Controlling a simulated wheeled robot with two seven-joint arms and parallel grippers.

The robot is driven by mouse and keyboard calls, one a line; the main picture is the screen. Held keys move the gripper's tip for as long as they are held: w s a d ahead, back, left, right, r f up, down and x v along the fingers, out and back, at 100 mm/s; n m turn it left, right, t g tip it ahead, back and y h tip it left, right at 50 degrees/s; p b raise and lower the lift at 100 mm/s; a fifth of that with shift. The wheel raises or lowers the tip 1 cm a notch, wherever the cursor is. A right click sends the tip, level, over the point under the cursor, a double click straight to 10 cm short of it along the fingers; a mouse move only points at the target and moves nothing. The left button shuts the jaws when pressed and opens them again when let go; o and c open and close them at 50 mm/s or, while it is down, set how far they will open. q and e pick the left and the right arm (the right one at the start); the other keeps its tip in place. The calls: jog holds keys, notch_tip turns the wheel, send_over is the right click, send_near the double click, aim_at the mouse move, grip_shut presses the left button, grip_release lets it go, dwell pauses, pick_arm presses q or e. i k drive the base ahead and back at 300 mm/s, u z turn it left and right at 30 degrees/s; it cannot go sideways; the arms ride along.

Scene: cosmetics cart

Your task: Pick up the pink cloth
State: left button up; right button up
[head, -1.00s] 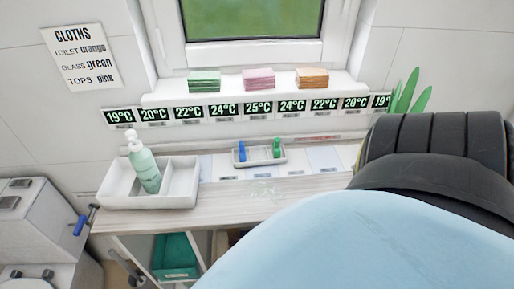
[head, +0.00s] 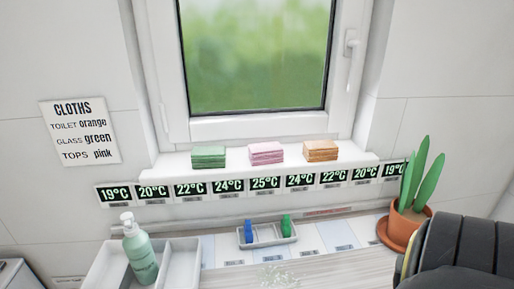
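The folded pink cloth (head: 266,153) lies in the middle of the white window sill. A folded green cloth (head: 208,157) lies to its left and a folded orange cloth (head: 321,151) to its right, each apart from it. Nothing covers the pink cloth. A black rounded part, likely of my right arm, fills the lower right corner. Neither of my grippers shows in the head view.
Temperature displays (head: 264,183) line the sill's front. Below, the counter (head: 330,268) holds a white divided tray (head: 181,262) with a pump bottle (head: 140,254), a small tray (head: 268,241) with blue and green items, and a potted plant (head: 405,222). A cloth sign (head: 80,131) hangs left.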

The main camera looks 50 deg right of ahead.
aim_at(268, 153)
jog(key=i, duration=0.3)
jog(key=z, duration=1.8)
